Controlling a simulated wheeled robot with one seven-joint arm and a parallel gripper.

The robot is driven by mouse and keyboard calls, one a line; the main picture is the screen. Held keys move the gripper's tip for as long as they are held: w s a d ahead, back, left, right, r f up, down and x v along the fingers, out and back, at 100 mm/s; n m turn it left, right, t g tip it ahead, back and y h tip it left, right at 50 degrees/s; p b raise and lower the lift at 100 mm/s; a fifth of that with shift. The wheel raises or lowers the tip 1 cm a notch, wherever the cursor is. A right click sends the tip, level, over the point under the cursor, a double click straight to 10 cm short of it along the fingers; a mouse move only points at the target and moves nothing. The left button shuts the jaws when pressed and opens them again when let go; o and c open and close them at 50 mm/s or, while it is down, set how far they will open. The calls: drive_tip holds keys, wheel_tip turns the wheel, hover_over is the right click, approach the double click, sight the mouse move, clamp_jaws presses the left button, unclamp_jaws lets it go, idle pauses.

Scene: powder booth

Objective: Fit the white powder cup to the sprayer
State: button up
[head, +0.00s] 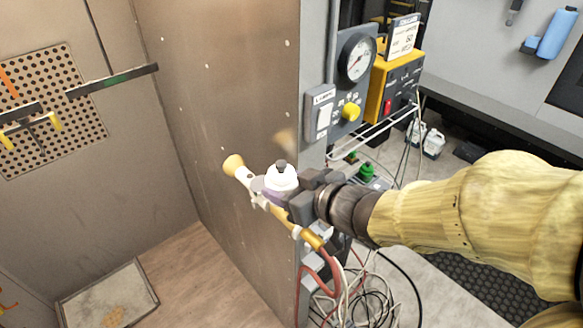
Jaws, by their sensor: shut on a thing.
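The white powder cup (282,177), with a dark knob on top and a purplish lower part, is upright in the head view. My gripper (277,194) reaches in from the right and is shut on the cup's lower part. The sprayer (245,175) has a yellow nozzle pointing up-left, a white body and an orange-yellow rear part (312,240) with hoses. The cup stands right over the sprayer's middle in the picture. My fingers hide the cup's bottom, so I cannot tell whether it touches the sprayer or is seated.
The booth's metal side wall (225,90) stands behind the sprayer. A grey control panel with a pressure gauge (357,58) and yellow knob is behind my gripper. Hoses and cables (345,300) hang and coil below. A tray (110,295) lies on the booth floor.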

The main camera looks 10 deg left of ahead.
drive_tip(key=shift+s+r, duration=0.1)
drive_tip(key=shift+s, duration=0.05)
idle(0.3)
drive_tip(key=shift+w+a+p, duration=0.65)
drive_tip(key=shift+w+a, duration=0.15)
drive_tip(key=shift+w, duration=0.15)
drive_tip(key=shift+w+a+f+b, duration=0.25)
drive_tip(key=shift+w+a, duration=0.45)
drive_tip(key=shift+w, duration=0.2)
drive_tip(key=shift+w+a+f+b, duration=0.2)
drive_tip(key=shift+w+a, duration=0.5)
drive_tip(key=shift+w, duration=0.25)
drive_tip(key=shift+w+a+f+b, duration=0.25)
drive_tip(key=shift+w+a, duration=0.45)
drive_tip(key=shift+w, duration=0.2)
drive_tip(key=shift+w+a+f, duration=0.2)
drive_tip(key=shift+w+a, duration=0.05)
drive_tip(key=shift+w, duration=0.1)
drive_tip(key=shift+f+b, duration=1.3)
drive_tip(key=shift+s, duration=0.2)
drive_tip(key=shift+w+d+f, duration=0.15)
drive_tip(key=shift+w+d, duration=0.05)
